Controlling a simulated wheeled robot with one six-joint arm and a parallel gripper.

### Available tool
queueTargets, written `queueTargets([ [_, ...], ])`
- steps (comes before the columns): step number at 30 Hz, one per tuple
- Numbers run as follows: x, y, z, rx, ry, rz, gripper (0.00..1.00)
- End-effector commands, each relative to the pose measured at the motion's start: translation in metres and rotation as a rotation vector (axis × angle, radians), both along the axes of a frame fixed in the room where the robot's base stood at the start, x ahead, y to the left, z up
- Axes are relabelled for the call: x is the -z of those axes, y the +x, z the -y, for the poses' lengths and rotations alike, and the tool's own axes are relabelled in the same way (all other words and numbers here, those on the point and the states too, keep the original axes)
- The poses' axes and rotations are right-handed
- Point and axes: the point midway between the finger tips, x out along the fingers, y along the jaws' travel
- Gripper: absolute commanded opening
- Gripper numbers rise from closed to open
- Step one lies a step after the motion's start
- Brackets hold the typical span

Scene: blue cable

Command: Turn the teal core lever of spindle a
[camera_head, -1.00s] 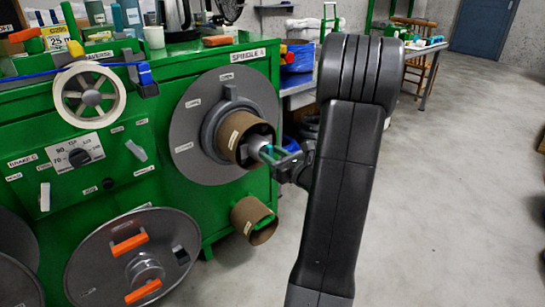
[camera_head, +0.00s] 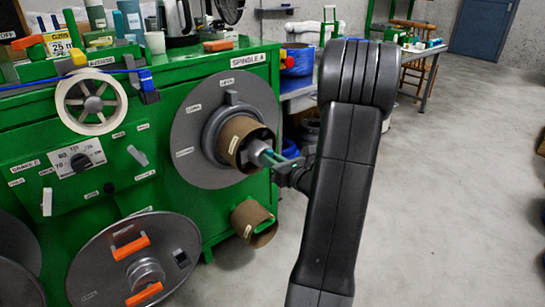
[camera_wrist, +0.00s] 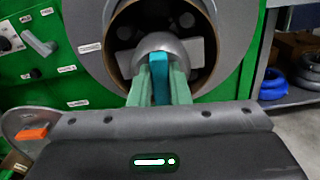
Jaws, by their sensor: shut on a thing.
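Spindle A is the grey round flange (camera_head: 190,135) on the green cabinet, with a brown cardboard core (camera_head: 232,136) around its grey hub (camera_head: 258,150). In the wrist view, the teal core lever (camera_wrist: 159,80) stands roughly upright in front of the rounded grey hub (camera_wrist: 165,48). My gripper (camera_wrist: 159,84) has one pale green finger on each side of the lever and is shut on it. In the head view, my gripper (camera_head: 283,160) reaches in from the right at the core's mouth; the lever is mostly hidden there by the fingers.
A second brown core (camera_head: 250,220) sticks out below the spindle. A grey disc with orange handles (camera_head: 130,247) is at lower left, and a cream tape wheel (camera_head: 90,101) is at upper left. The floor to the right is clear.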

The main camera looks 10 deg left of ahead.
Motion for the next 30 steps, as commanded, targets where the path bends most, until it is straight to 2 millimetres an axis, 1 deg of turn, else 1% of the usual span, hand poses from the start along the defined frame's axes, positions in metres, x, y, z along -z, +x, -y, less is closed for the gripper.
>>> queueTargets([
  [1,-0.0039,0.0003,0.0005,0.001,0.019,-0.028,0.00],
  [6,-0.0051,0.0014,0.0015,0.001,0.104,-0.137,0.00],
  [30,0.0005,0.0061,0.0051,0.001,0.571,-0.738,0.00],
])
